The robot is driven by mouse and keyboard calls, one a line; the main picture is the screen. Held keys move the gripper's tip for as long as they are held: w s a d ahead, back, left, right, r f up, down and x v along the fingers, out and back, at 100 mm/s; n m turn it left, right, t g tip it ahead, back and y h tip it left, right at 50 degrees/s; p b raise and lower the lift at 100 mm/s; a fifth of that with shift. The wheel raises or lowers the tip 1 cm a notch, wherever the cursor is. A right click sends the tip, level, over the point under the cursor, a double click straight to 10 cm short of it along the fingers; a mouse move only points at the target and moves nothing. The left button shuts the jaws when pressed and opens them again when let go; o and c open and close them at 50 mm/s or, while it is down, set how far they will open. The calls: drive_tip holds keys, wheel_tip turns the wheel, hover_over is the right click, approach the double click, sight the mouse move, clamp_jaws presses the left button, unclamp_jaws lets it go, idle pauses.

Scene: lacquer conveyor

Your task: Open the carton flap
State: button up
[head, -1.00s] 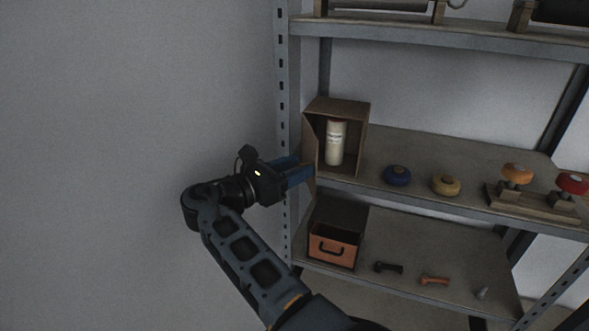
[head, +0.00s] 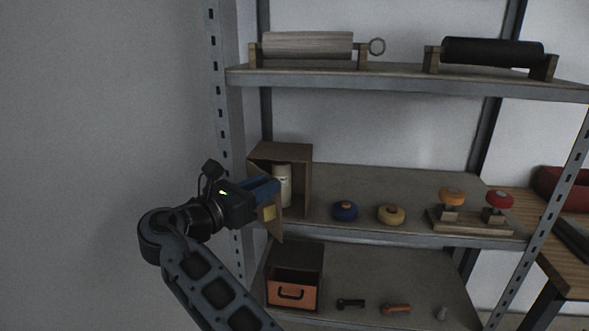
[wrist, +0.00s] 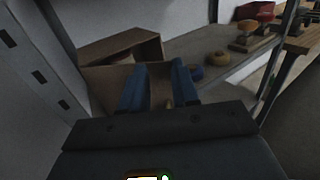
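The brown carton (head: 298,165) stands at the left end of the middle shelf with its front side open. A pale bottle-like container (head: 283,172) stands inside, partly hidden by my gripper. The carton flap (head: 275,231) is a brown panel with a yellow patch (head: 269,213), angled out in front of the carton and partly covered by my gripper. My gripper (head: 275,187) has its blue fingers at the flap. In the wrist view the fingers (wrist: 160,75) are apart, with the flap (wrist: 105,80) around and behind them and the carton (wrist: 125,45) beyond. Contact with the flap is unclear.
A blue knob (head: 345,211), a yellow knob (head: 391,215) and a wooden base with two buttons (head: 470,222) stand right of the carton. An orange-fronted box (head: 292,291) sits on the lower shelf. The shelf post (head: 219,120) stands close to my arm.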

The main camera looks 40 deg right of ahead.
drive_tip(key=s+d+r, duration=0.4)
drive_tip(key=d, duration=0.1)
drive_tip(key=shift+d, duration=0.35)
drive_tip(key=shift+c, duration=0.2)
